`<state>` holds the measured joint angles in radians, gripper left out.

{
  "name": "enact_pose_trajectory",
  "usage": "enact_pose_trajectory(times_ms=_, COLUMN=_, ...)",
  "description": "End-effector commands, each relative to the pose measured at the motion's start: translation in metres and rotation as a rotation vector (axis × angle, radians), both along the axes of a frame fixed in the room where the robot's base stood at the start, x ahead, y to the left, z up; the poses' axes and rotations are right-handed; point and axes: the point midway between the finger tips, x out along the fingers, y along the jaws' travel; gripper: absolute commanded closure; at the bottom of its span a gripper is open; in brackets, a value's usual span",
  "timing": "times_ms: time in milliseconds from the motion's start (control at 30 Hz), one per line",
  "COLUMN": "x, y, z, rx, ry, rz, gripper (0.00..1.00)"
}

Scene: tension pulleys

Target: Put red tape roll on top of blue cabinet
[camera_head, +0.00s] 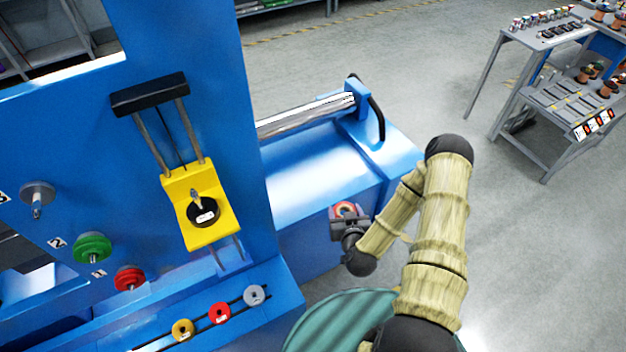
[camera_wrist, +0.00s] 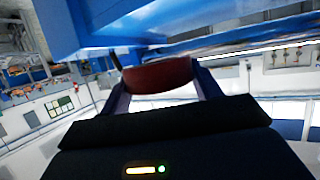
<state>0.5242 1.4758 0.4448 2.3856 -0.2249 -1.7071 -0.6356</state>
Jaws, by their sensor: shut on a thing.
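My gripper (camera_head: 347,224) is shut on the red tape roll (camera_head: 345,210), at the front side of the blue cabinet (camera_head: 322,172). In the wrist view the dark red roll (camera_wrist: 158,76) sits between the two fingers, its curved side facing me. The blue cabinet has a flat, pale blue top, and the roll appears just in front of its near edge; I cannot tell its exact height. A large blue surface also shows close above the gripper in the wrist view (camera_wrist: 120,20).
A shiny metal roller (camera_head: 305,115) lies along the back of the cabinet top. A tall blue panel (camera_head: 235,120) with a yellow tension block (camera_head: 200,200) stands at left. Small yellow, red and grey pulleys (camera_head: 219,313) sit on a rail. Grey shelves (camera_head: 560,80) stand far right.

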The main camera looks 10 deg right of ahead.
Motion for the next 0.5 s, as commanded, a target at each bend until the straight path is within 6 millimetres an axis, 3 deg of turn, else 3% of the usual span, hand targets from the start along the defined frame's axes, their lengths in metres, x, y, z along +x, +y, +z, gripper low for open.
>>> enact_pose_trajectory(times_ms=167, x=0.009, y=0.005, z=-0.007, rx=-0.001, ry=-0.007, rz=0.03, gripper=0.65)
enact_pose_trajectory(times_ms=500, x=0.066, y=0.044, z=-0.028, rx=-0.001, ry=-0.018, rz=0.208, gripper=0.65)
